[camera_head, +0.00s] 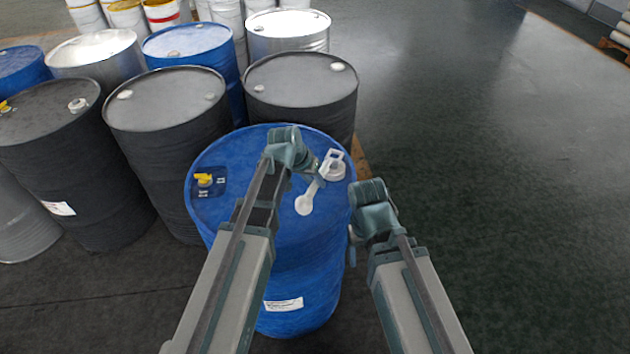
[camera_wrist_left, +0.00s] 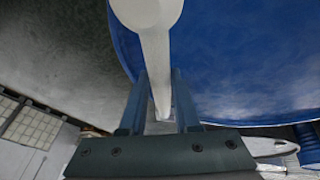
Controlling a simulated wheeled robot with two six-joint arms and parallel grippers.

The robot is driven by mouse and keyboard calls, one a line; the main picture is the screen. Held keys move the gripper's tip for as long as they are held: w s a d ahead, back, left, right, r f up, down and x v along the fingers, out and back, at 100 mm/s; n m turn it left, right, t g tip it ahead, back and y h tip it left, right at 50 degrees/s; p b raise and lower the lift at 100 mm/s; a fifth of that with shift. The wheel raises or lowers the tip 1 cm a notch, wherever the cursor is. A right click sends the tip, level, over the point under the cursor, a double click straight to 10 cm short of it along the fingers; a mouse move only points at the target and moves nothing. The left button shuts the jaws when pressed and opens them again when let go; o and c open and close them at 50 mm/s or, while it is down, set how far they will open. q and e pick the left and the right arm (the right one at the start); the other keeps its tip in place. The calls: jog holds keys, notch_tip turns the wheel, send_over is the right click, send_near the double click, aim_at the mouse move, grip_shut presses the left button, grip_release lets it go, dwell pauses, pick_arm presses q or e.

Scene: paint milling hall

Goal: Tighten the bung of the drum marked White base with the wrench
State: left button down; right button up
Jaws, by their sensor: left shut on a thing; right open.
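A blue drum (camera_head: 285,250) stands upright in front of me. Its marking is too small to read. On its top are a yellow bung (camera_head: 204,179) at the left, beside a dark label, and a pale fitting with a square loop (camera_head: 333,164) near the right rim. My left gripper (camera_head: 314,174) is above the top, shut on a pale wrench (camera_head: 304,205). In the left wrist view the wrench (camera_wrist_left: 154,45) runs between the fingers (camera_wrist_left: 160,105), its round end away from them. I cannot tell if it touches the fitting. My right gripper (camera_head: 352,244) is open by the drum's right side.
Black drums (camera_head: 165,100) (camera_head: 300,85) stand close behind and to the left, with another blue drum (camera_head: 188,40) and silver drums (camera_head: 288,28) farther back. White and yellow pails (camera_head: 127,15) stand at the back. The floor to the right (camera_head: 480,190) is clear.

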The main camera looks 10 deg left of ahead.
pick_arm(q)
jog(key=shift+s+f, duration=0.1)
jog(key=shift+f, duration=0.1)
dwell(0.5)
jog(key=shift+f+b, duration=0.5)
jog(key=shift+b, duration=0.2)
jog(key=shift+f+b, duration=1.2)
dwell(0.3)
jog(key=shift+a+r, duration=0.1)
jog(key=shift+w+a+m+g+h, duration=0.15)
jog(key=shift+w+a+m, duration=0.15)
jog(key=shift+a+m, duration=0.3)
jog(key=shift+w+a+m+g+h, duration=0.1)
jog(key=shift+w+a+m+g, duration=0.15)
jog(key=shift+a+m, duration=0.35)
jog(key=shift+w+a+m+g+h, duration=0.15)
jog(key=shift+w+a+m, duration=0.25)
jog(key=shift+a, duration=0.35)
jog(key=shift+w+a+m+g+h, duration=0.3)
jog(key=shift+w+a+m+g, duration=0.25)
jog(key=shift+w+a+m, duration=1)
jog(key=shift+s+a, duration=0.1)
jog(key=shift+s, duration=0.05)
